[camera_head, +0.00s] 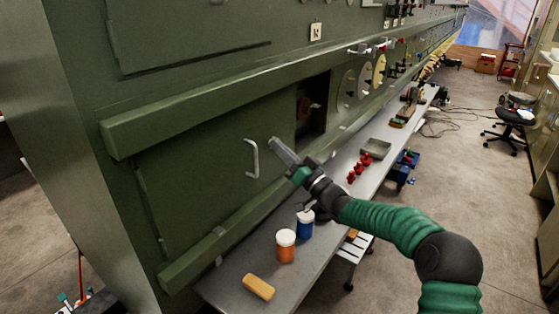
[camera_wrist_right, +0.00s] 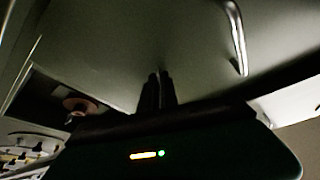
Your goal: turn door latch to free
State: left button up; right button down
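The green door panel (camera_head: 205,165) is set in the fuselage wall and lies flush with it. A pale C-shaped handle (camera_head: 252,158) stands upright on the door; it also shows at the upper right of the right wrist view (camera_wrist_right: 238,42). A reddish round part (camera_head: 305,106) sits in the dark opening right of the door, and shows at left in the wrist view (camera_wrist_right: 80,105). I cannot tell which part is the latch. My right gripper (camera_head: 276,146) is right of the handle, apart from it, its fingers together and empty. My left gripper is not in view.
A grey bench (camera_head: 235,283) runs below the wall. It holds an orange jar (camera_head: 285,246), a blue jar (camera_head: 305,225), an orange block (camera_head: 258,287), several red parts (camera_head: 356,171) and a grey tray (camera_head: 376,148). Green rails (camera_head: 215,107) project above and below the door.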

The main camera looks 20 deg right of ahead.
jog(key=shift+w+d+f+n+g+y+b, duration=0.15)
jog(key=shift+n+g+y+b, duration=0.25)
jog(key=shift+n, duration=0.7)
jog(key=shift+s+a+f+n+g+y+b, duration=0.15)
jog(key=shift+n+y+b, duration=0.4)
jog(key=shift+n, duration=0.55)
jog(key=shift+w+d+f+n+g+y+b, duration=0.15)
jog(key=shift+n+g+y+b, duration=0.3)
jog(key=shift+n, duration=0.65)
jog(key=c, duration=1.9)
grip_release()
jog(key=shift+c, duration=0.2)
jog(key=o, duration=0.3)
jog(key=shift+w+r, duration=0.1)
jog(key=shift+w, duration=0.05)
jog(key=shift+r, duration=0.15)
jog(key=v, duration=0.5)
jog(key=b+v, duration=0.1)
jog(key=v, duration=0.5)
jog(key=b+v, duration=0.1)
jog(key=v, duration=0.5)
jog(key=shift+w+f, duration=0.15)
jog(key=shift+f, duration=0.25)
